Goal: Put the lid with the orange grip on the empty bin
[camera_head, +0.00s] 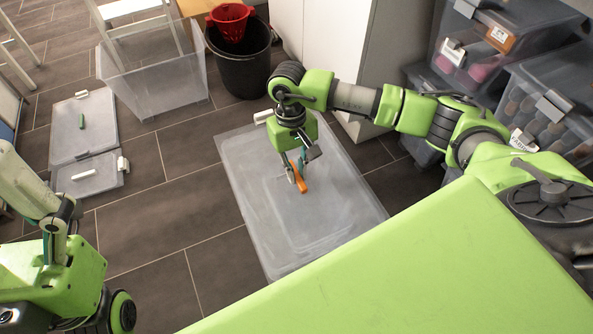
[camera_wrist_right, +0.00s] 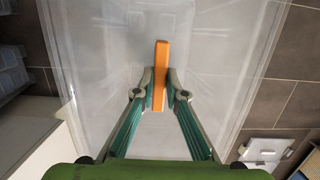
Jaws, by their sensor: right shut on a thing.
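A translucent lid (camera_head: 265,214) with an orange grip (camera_head: 298,178) lies flat below my right arm, on or just above the floor; I cannot tell which. My right gripper (camera_head: 297,176) points down over it and is shut on the orange grip. In the right wrist view the lid (camera_wrist_right: 205,60) fills the middle and the orange grip (camera_wrist_right: 159,80) stands between the fingers (camera_wrist_right: 159,90). An empty clear bin (camera_head: 160,88) stands open at the upper left. My left arm shows at the lower left, but its fingers do not show clearly.
A lid with a green grip (camera_head: 82,122) and a smaller lid with a white grip (camera_head: 90,174) lie at the left. A black bucket (camera_head: 240,65) holds a red basket (camera_head: 230,20). A white cabinet (camera_head: 325,50) and filled boxes (camera_head: 505,50) stand behind. Tiled floor (camera_head: 170,240) is clear left of the lid.

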